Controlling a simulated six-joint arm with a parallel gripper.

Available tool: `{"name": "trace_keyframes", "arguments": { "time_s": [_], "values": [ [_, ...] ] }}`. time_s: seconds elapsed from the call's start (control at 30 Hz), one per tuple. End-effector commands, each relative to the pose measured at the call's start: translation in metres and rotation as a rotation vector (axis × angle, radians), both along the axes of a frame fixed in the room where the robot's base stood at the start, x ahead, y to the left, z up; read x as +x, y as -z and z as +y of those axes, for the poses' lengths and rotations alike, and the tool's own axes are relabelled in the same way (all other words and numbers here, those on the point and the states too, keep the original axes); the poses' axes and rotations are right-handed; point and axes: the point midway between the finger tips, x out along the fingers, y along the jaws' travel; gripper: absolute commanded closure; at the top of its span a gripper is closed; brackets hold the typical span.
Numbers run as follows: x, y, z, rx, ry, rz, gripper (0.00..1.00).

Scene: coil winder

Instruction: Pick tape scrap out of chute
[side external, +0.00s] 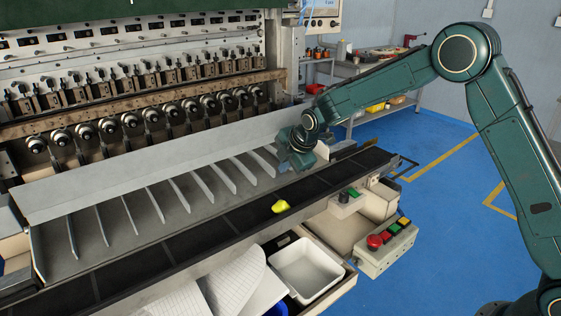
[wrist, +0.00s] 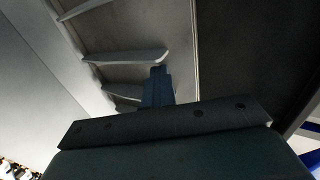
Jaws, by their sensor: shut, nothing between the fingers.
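The chute (side external: 110,250) is a long sloped metal tray split by several upright dividers. My gripper (side external: 302,166) is at its right end, low over the last dividers. In the wrist view my gripper's fingers (wrist: 158,78) are together and empty, beside a divider (wrist: 125,56) tip. I cannot tell whether they touch it. A small bright yellow lump (side external: 280,206), which looks like crumpled tape, lies on the black strip in front of the chute, apart from my gripper. No scrap shows inside the chute; its right end is partly hidden by my arm.
The black strip (side external: 190,246) runs along the chute's front edge. Winding spindles (side external: 150,114) line the machine behind. Open blue floor lies to the right.

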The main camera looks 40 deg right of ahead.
Motion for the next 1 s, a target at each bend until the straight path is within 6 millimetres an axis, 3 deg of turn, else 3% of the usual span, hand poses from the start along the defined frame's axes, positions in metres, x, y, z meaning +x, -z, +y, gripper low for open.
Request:
{"name": "trace_keyframes", "arguments": {
  "time_s": [0.03, 1.0],
  "values": [
    [-0.011, 0.013, 0.0, -0.002, -0.001, 0.042, 1.0],
    [-0.038, 0.015, 0.0, -0.002, -0.001, 0.042, 1.0]
  ]
}}
